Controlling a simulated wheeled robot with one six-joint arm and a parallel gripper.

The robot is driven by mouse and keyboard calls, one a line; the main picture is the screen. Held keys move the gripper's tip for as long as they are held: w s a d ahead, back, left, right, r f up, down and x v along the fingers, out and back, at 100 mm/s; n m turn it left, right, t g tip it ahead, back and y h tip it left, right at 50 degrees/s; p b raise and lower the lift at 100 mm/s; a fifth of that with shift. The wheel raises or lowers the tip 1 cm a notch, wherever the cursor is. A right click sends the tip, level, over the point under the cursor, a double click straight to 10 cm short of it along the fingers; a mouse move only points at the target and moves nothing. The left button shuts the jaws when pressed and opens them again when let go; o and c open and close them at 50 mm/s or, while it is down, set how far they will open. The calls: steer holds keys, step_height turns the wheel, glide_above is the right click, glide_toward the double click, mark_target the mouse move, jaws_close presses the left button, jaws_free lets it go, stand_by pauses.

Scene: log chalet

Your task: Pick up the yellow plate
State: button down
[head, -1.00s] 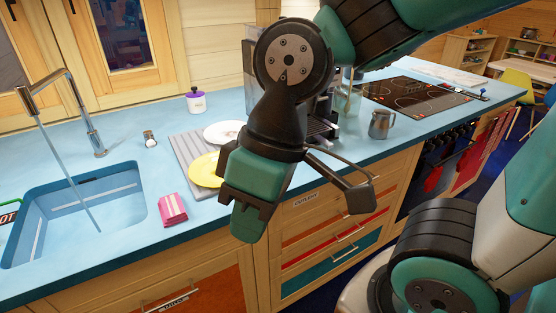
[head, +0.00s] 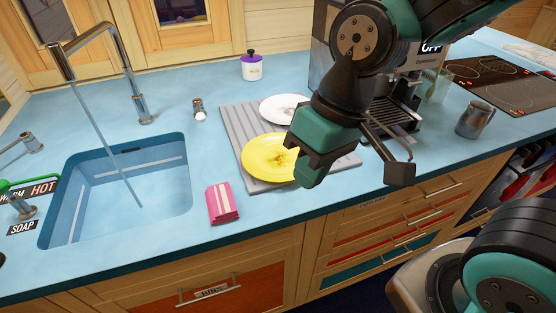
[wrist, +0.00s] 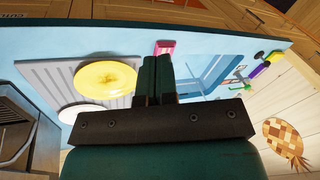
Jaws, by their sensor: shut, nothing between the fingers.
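The yellow plate (head: 270,158) lies on a grey ribbed drying mat (head: 236,128) on the blue counter. A darker patch marks its middle. In the head view its right edge is partly hidden behind my gripper (head: 308,180). The plate also shows whole in the wrist view (wrist: 105,79), left of my shut fingers (wrist: 154,75). My gripper is shut and empty, in front of and to the right of the plate in the head view. I cannot tell its exact height above the counter.
A white plate (head: 284,108) lies behind the yellow one on the mat. A pink folded cloth (head: 222,203) and the sink (head: 120,190) are to the left. A coffee machine (head: 405,95) stands right, with a metal jug (head: 474,119) beyond.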

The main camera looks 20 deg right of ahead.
mark_target(281, 173)
steer(key=w+d+f+m+h+b, duration=0.15)
steer(key=w+f, duration=0.25)
steer(key=f, duration=0.5)
steer(key=w+d+f+m+h+b, duration=0.1)
steer(key=w+d+f+m+h, duration=0.15)
steer(key=w+f, duration=0.45)
steer(key=shift+m+y, duration=0.3)
steer(key=shift+m, duration=0.1)
steer(key=w+p, duration=0.1)
steer(key=w, duration=0.2)
steer(key=w+f+p, duration=0.1)
steer(key=w+p, duration=0.1)
steer(key=w, duration=0.1)
steer(key=w+p, duration=0.1)
steer(key=w, duration=0.2)
steer(key=shift+a+f, duration=0.3)
steer(key=shift+f, duration=0.1)
steer(key=shift+w+f+p, duration=0.15)
steer(key=shift+f+p, duration=0.05)
steer(key=shift+p, duration=0.4)
steer(key=shift+f+b, duration=0.3)
steer(key=shift+f, duration=0.45)
